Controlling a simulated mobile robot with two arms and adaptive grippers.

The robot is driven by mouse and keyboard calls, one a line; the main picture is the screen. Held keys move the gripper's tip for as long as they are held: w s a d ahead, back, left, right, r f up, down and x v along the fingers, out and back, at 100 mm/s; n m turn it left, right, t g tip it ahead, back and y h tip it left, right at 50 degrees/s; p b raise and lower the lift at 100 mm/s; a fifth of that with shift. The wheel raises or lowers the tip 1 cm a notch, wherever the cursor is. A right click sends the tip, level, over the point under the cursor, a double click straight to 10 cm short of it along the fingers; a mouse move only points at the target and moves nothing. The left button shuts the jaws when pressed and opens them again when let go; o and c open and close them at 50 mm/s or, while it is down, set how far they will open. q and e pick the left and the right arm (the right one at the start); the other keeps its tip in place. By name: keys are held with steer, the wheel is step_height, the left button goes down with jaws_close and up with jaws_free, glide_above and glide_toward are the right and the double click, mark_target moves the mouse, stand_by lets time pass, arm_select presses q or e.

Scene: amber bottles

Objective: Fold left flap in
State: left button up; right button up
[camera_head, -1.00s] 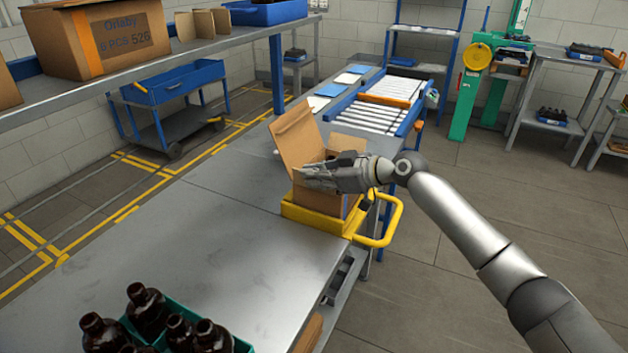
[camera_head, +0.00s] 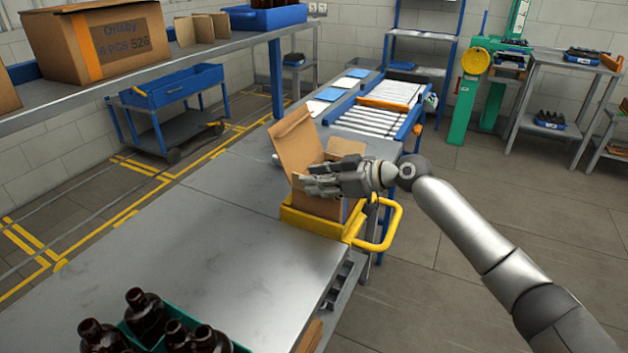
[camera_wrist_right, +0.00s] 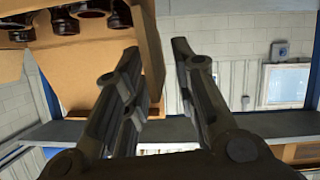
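An open cardboard box (camera_head: 325,207) stands in a yellow holder (camera_head: 312,225) on the bench. Its tall left flap (camera_head: 297,142) stands up, leaning outward. A smaller flap (camera_head: 345,147) stands at the back right. My right gripper (camera_head: 308,184) reaches in from the right across the box's near side and hides part of the opening. In the right wrist view its two fingers (camera_wrist_right: 155,62) are apart, with a cardboard edge (camera_wrist_right: 153,45) showing between them; I cannot tell whether they touch it. Dark bottles (camera_wrist_right: 92,10) show inside the box there. My left gripper is not in view.
Amber bottles (camera_head: 146,312) stand in a green crate (camera_head: 222,342) at the near end of the bench (camera_head: 200,240). A roller conveyor (camera_head: 375,118) lies beyond the box. A yellow handle (camera_head: 390,225) sticks out right. The bench left of the box is clear.

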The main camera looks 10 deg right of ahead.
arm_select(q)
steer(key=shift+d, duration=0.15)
arm_select(e)
steer(key=v, duration=1.1)
